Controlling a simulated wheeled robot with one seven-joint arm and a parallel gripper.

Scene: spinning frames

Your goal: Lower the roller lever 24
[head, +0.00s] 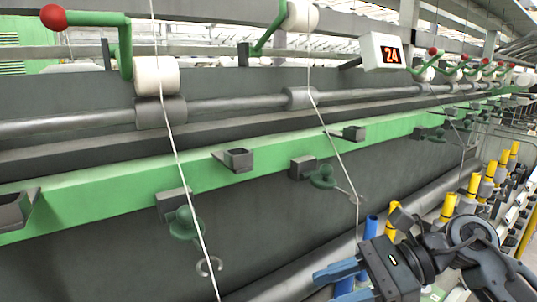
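The number display (384,53) is a white box with a lit orange 24, at the upper right in the head view. Just right of it a green roller lever with a red ball knob (432,52) is raised above the roller shaft. Left of it another green lever (270,32) rises to a white roller (300,16), its knob cut off by the top edge. I cannot tell for sure which lever belongs to 24. My gripper (338,281) is at the bottom right, well below the levers. Its blue fingers look apart, with nothing seen between them.
A near lever with a red knob (53,16) and white roller (156,76) is at the upper left. Threads hang down past the green rail (270,160). Small dark brackets (238,159) jut from the rail. Yellow and blue bobbins (474,183) line the lower right.

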